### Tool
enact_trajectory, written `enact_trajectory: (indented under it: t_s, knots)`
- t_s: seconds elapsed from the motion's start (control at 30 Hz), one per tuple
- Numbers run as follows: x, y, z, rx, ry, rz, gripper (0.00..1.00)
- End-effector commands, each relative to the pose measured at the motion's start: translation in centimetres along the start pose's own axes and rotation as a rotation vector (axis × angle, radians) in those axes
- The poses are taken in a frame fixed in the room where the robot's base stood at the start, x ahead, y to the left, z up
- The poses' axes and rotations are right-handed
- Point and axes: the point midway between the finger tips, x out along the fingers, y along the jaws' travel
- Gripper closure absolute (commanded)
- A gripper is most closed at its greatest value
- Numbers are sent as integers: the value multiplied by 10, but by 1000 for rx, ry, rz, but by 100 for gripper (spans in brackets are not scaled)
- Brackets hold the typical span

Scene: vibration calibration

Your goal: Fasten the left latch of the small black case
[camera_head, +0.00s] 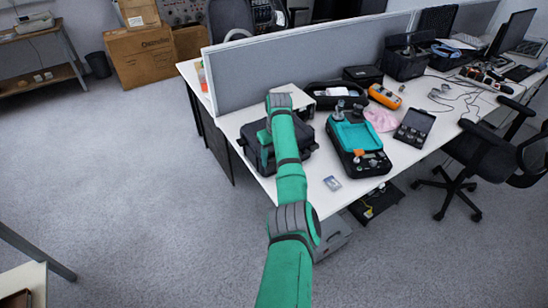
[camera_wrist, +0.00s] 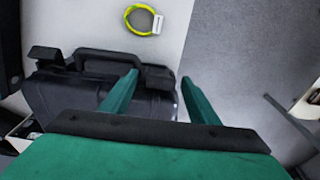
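The small black case (camera_head: 300,152) lies on the white table's near left part, partly hidden by my arm. In the wrist view the case (camera_wrist: 62,98) shows its handle (camera_wrist: 105,62) between two latches. The latch at picture left (camera_wrist: 45,54) sticks outward from the edge. The latch at picture right (camera_wrist: 157,76) lies between my fingertips as seen; I cannot tell whether they touch it. My gripper (camera_wrist: 159,77) is open, one finger over the case, the other past its right end. In the head view my gripper (camera_head: 265,150) is at the case's left end.
A grey partition (camera_head: 290,65) rises behind. A yellow ring (camera_wrist: 128,20) lies beyond the handle. The table's left edge is close.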

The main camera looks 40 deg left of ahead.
Motion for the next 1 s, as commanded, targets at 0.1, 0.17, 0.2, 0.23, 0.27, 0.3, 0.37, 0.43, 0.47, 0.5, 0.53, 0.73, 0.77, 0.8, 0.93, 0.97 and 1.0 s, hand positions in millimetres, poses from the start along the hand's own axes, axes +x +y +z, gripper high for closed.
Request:
enact_trajectory:
  t_s: [0.1, 0.17, 0.2, 0.23, 0.27, 0.3, 0.37, 0.43, 0.47, 0.5, 0.53, 0.73, 0.77, 0.8, 0.93, 0.97, 1.0]
  knots:
    - [0, 0, 0, 0, -1, -1, 45]
    - [1, 0, 1, 0, -1, -1, 45]
    - [0, 0, 1, 0, -1, -1, 45]
    - [0, 0, 1, 0, -1, -1, 45]
    - [-1, 0, 1, 0, -1, -1, 45]
    - [-3, 0, 0, 0, -1, -1, 45]
    - [-8, 0, 0, 0, 0, 0, 45]
    - [-17, 0, 0, 1, 1, 0, 45]
    - [-22, 0, 0, 1, 1, 0, 45]
    - [-30, 0, 0, 1, 2, 0, 45]
    - [-35, 0, 0, 1, 2, 0, 45]
    - [-73, 0, 0, 0, 1, 0, 45]
    - [-78, 0, 0, 0, 2, 1, 45]
    - [-84, 0, 0, 0, 1, 1, 45]
    - [-99, 0, 0, 1, 0, 0, 45]
    - [-101, 0, 0, 0, 0, 0, 45]
    - [-104, 0, 0, 0, -1, -1, 45]
